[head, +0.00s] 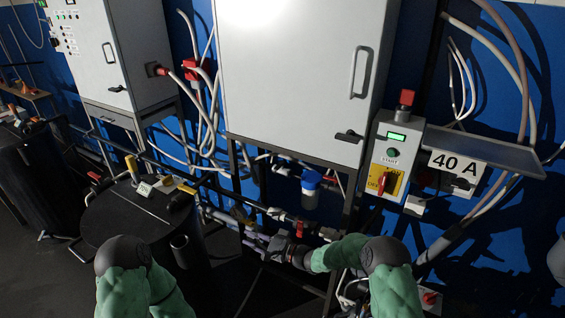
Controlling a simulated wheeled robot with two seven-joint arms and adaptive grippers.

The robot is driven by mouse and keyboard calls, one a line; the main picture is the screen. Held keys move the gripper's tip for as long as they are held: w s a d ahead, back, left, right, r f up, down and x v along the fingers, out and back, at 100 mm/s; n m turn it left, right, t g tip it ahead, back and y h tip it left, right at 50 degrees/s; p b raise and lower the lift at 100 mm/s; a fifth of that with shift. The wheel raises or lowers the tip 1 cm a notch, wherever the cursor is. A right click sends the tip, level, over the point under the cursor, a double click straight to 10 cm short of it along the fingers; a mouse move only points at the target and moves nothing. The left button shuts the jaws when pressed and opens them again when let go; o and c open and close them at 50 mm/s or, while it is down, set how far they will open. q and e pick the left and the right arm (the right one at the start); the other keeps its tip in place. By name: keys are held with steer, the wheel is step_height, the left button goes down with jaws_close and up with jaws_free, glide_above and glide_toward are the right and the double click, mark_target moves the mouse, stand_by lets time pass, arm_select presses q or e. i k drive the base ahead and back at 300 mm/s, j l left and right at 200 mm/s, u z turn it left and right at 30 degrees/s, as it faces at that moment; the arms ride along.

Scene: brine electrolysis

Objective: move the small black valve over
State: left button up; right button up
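My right arm comes in from the bottom right, and its dark gripper (283,246) is among the pipes below the large grey cabinet. Its fingers are small and dark against the pipework, so I cannot tell whether they are open or shut on anything. A small black valve cannot be clearly made out; it may be hidden by or merged with the gripper. A red-handled valve (301,228) sits on the pipe just above the gripper. My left arm shows at the bottom left, in front of the black drum; its gripper is not visible.
The large grey cabinet (290,70) hangs above the pipes. A black drum (125,215) stands left. A blue-capped filter (311,188) hangs under the cabinet. A control box with a red switch (392,160) and a 40 A sign (457,165) are at right. Cables and frame legs crowd the area.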

mark_target(281, 164)
steer(key=i+j+z, duration=0.9)
steer(key=i+j, duration=0.2)
steer(key=j, duration=0.25)
